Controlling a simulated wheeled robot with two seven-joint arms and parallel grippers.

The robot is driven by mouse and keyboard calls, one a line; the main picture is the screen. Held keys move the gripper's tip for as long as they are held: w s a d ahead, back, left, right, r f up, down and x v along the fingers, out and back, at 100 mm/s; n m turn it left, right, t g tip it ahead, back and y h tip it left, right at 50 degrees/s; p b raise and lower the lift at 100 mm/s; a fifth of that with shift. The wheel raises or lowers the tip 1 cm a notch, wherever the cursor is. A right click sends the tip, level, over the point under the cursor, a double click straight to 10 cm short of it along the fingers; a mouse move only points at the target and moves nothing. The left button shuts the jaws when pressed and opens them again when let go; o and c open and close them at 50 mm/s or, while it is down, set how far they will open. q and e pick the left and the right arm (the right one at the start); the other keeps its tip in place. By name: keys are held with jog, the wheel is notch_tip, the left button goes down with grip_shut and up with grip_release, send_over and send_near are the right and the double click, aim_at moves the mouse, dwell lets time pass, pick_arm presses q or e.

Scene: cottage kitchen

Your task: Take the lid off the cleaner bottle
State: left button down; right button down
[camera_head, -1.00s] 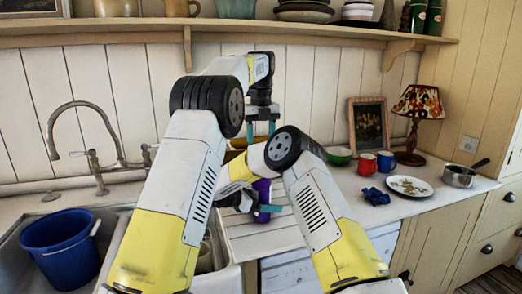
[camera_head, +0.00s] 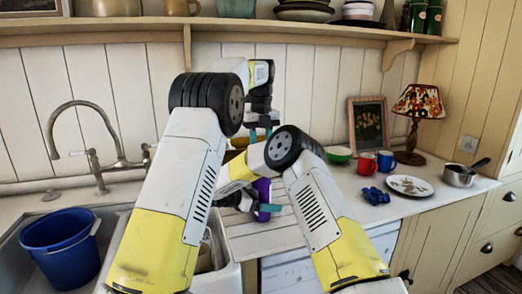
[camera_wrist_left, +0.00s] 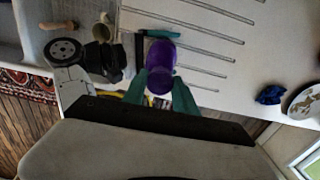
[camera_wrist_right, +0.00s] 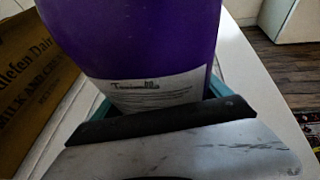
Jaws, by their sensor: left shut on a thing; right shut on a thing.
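The purple cleaner bottle (camera_head: 263,188) stands upright on the white counter, partly hidden behind my right forearm. In the right wrist view its purple body (camera_wrist_right: 140,35) carries a white label. My right gripper (camera_head: 262,210) is shut on the bottle's body. My left gripper (camera_head: 262,132) points down above the bottle. In the left wrist view the teal fingers close on the round purple lid (camera_wrist_left: 160,80), with the purple bottle beyond it. The head view does not show the lid, and I cannot tell whether it still touches the bottle.
A sink with a blue bucket (camera_head: 62,247) and a tap (camera_head: 95,145) is on the left. To the right are a green bowl (camera_head: 338,154), red mug (camera_head: 367,164), blue mug (camera_head: 386,161), plate (camera_head: 410,186), saucepan (camera_head: 458,176) and lamp (camera_head: 416,110).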

pick_arm(q)
jog(key=n, duration=1.3)
jog(key=shift+n, duration=0.3)
jog(key=n, duration=0.4)
jog(key=shift+n, duration=0.3)
jog(key=n, duration=0.4)
jog(key=shift+r, duration=0.1)
jog(key=n, duration=1.1)
jog(key=shift+n, duration=0.3)
jog(key=n, duration=0.6)
jog(key=shift+n, duration=0.4)
jog(key=n, duration=1.3)
jog(key=shift+r, duration=0.2)
jog(key=shift+r, duration=0.95)
